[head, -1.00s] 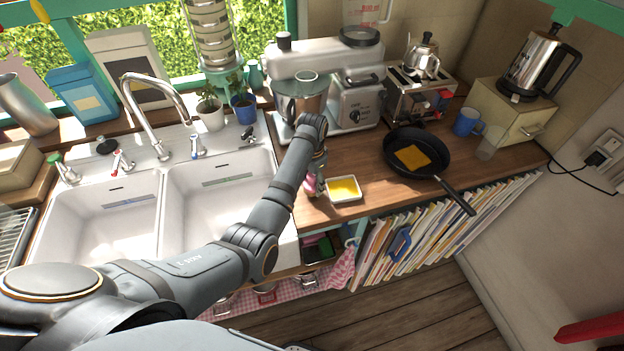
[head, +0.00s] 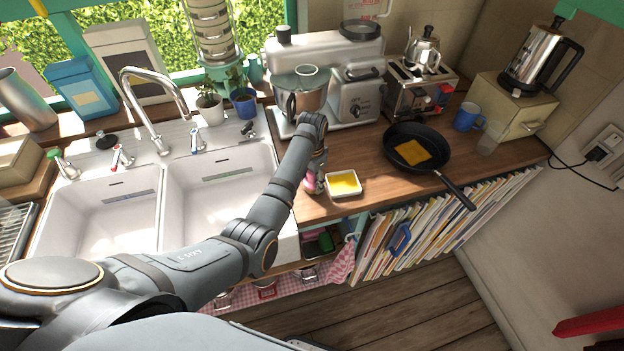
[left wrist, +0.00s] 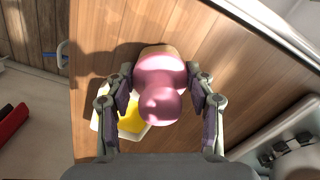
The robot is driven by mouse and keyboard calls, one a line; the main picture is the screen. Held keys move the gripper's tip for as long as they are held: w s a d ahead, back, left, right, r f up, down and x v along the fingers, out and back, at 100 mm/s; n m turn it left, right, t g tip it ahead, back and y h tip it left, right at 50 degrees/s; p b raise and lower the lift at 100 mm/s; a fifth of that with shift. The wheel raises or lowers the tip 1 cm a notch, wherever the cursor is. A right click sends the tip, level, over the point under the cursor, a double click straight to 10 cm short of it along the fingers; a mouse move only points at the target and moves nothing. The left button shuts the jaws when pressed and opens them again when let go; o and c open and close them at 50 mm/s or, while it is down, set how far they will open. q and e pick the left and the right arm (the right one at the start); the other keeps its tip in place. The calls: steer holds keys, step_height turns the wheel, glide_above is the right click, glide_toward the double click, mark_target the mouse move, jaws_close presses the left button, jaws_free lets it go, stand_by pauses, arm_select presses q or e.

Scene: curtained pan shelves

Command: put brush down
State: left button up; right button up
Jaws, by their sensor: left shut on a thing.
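My left gripper (head: 317,178) is shut on the brush (head: 310,187), low at the front of the wooden counter, just left of the small white dish (head: 358,193) of yellow liquid. In the left wrist view my gripper (left wrist: 160,76) has one finger on each side of the brush (left wrist: 160,104). The brush shows a rounded pink handle end toward the camera and a tan part beyond it. The dish (left wrist: 98,123) is partly hidden behind the left finger and the brush. I cannot tell whether the brush touches the counter. My right gripper is not in view.
A black pan (head: 437,152) holding a flat orange-yellow square stands right of the dish. The mixer (head: 300,62) is behind my gripper, and the double sink (head: 222,205) is to the left. Some counter between the dish and the pan is clear.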

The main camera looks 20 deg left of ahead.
arm_select(q)
steer(key=shift+f, duration=0.25)
steer(key=o, duration=1.1)
step_height(320, 180, up, 8)
steer(key=shift+f, duration=0.25)
jaws_close()
stand_by(1.1)
